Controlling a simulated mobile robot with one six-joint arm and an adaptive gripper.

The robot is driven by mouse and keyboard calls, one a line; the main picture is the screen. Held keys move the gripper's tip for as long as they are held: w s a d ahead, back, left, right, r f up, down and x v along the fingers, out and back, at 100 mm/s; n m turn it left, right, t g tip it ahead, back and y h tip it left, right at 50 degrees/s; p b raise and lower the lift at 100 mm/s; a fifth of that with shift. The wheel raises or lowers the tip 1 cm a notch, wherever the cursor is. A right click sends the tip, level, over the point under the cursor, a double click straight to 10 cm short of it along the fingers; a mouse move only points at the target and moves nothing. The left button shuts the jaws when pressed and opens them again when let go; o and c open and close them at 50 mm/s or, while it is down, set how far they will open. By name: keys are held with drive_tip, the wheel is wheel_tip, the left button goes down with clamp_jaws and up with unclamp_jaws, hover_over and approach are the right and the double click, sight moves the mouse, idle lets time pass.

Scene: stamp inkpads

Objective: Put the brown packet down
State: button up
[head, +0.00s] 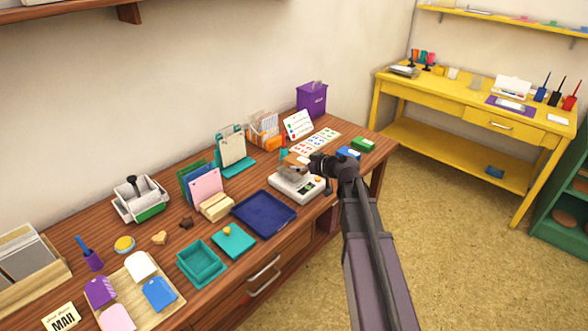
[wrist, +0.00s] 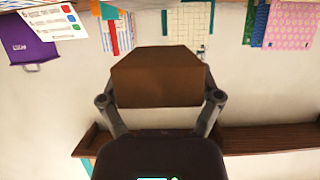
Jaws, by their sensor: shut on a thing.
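The brown packet (wrist: 158,82) is a plain boxy thing between the two fingers of my gripper (wrist: 160,103) in the wrist view. My gripper is shut on it. In the head view my gripper (head: 312,166) is over the back right part of the wooden desk, close to a white scale-like device (head: 298,190). Only a small brown part of the packet (head: 294,159) shows there, partly hidden by the gripper. I cannot tell how high it is above the desk.
A blue tray (head: 264,212) lies left of the white device. A sticker sheet (head: 317,142), a green inkpad (head: 363,144) and a blue inkpad (head: 348,153) are near the gripper. A purple bin (head: 312,98) stands at the back. A yellow table (head: 470,103) is farther right.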

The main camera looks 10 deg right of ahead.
sight(294, 159)
drive_tip(key=w, duration=0.1)
drive_tip(key=w+a, duration=0.1)
drive_tip(key=w, duration=0.2)
drive_tip(key=shift+a+f, duration=0.2)
drive_tip(key=shift+a, duration=0.1)
drive_tip(key=shift+s, duration=0.1)
drive_tip(key=shift+f+b, duration=1.75)
drive_tip(key=shift+b, duration=0.15)
drive_tip(key=shift+f, duration=0.1)
drive_tip(key=o, duration=1.1)
drive_tip(key=shift+c, duration=0.2)
